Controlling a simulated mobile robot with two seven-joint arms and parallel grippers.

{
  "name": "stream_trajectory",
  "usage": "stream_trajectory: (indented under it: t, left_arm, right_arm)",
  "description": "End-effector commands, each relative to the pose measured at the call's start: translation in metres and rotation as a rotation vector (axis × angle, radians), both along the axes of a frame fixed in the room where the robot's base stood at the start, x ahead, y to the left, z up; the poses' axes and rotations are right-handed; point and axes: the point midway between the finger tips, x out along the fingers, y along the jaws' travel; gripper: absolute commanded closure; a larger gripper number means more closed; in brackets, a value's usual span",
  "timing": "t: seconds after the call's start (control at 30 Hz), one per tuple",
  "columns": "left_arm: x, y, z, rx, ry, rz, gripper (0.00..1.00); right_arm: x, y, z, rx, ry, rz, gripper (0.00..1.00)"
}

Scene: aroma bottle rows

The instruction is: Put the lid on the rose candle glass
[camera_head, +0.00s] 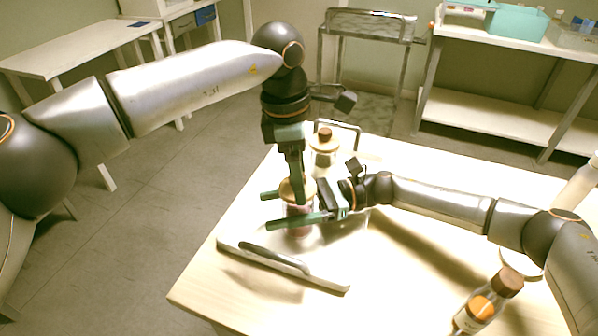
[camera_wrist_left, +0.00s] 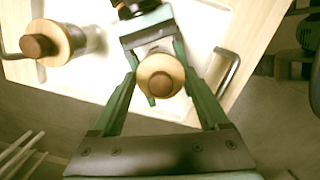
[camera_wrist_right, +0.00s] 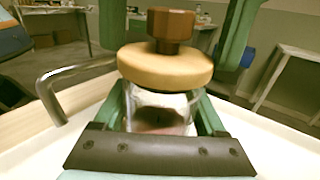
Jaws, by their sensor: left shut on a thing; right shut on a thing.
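The rose candle glass (camera_head: 299,224), with pinkish-red contents, is held upright over the near part of the tray. My right gripper (camera_head: 284,207) is shut around it from the right. The glass (camera_wrist_right: 158,112) shows between its fingers in the right wrist view. The round wooden lid (camera_wrist_right: 165,65) with a brown knob is level, directly over the glass mouth. I cannot tell whether it is fully seated. My left gripper (camera_head: 298,187) comes down from above, shut on the lid's edge. The lid (camera_wrist_left: 160,76) shows between its fingers in the left wrist view.
A pale tray (camera_head: 315,282) with metal handles lies under the grippers. A second lidded glass (camera_head: 323,148) stands behind them, near the far handle. The wooden table (camera_head: 215,280) ends just left of the tray.

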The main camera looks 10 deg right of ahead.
Motion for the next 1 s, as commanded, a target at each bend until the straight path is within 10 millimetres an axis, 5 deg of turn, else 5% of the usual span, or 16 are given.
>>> stream_trajectory:
  t: [0.87,0.9,1.0]
  left_arm:
    - [0.000,0.000,-0.013,0.000,0.000,0.000,0.75]
    - [0.000,0.000,-0.014,0.000,-0.001,0.000,0.20]
    - [0.000,0.000,-0.013,0.000,0.000,0.000,0.09]
  right_arm:
    - [0.000,0.000,-0.001,-0.001,0.001,0.000,1.00]
    - [0.000,0.000,-0.001,-0.001,0.001,0.000,1.00]
    - [0.000,0.000,-0.001,-0.001,0.001,0.000,1.00]
